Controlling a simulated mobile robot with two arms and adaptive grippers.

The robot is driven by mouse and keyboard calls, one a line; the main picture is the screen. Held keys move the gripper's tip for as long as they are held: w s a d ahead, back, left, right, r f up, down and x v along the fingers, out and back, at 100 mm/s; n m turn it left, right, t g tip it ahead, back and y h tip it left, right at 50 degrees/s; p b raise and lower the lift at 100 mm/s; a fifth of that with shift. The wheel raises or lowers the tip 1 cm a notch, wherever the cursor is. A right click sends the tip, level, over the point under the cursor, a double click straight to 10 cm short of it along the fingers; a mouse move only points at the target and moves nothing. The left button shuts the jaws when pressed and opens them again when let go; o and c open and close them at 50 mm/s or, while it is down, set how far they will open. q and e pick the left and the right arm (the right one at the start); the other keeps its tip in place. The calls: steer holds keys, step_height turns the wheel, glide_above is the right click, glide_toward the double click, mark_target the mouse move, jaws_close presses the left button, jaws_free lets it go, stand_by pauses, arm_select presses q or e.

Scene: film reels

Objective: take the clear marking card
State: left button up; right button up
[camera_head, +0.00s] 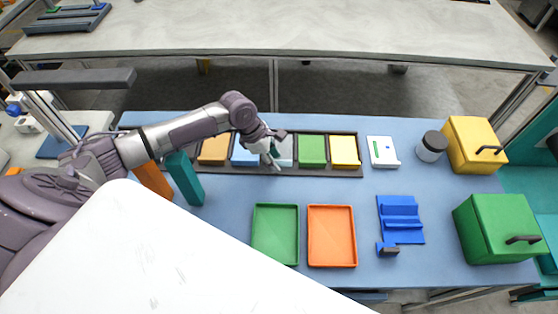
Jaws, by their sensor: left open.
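A dark rack (333,174) lies at the back of the blue table and holds a row of coloured cards. A pale, clear-looking card (286,151) is in its middle, between a light blue card (241,152) and a green card (312,150). My left gripper (273,156) is open over the left part of the pale card and partly hides it. Whether the fingers touch it cannot be told. My right gripper is not in view.
An orange card (214,149) and a yellow card (344,150) are also in the rack. Orange (152,180) and teal (186,178) blocks stand under my left arm. Green (275,233) and orange (332,236) trays lie in front. Boxes, a jar and a blue holder (401,219) are at right.

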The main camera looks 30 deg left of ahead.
arm_select(q)
steer(key=shift+c, duration=0.2)
jaws_close()
stand_by(0.3)
steer(key=shift+r, duration=0.45)
step_height(320, 180, up, 3)
steer(key=shift+w+f, duration=0.1)
steer(key=shift+f, duration=0.1)
steer(key=s+d+r+b, duration=0.1)
steer(key=d+r, duration=0.6)
steer(key=d, duration=0.4)
steer(key=shift+s+d+r, duration=0.15)
steer(key=shift+d+r, duration=0.1)
steer(key=shift+d, duration=0.1)
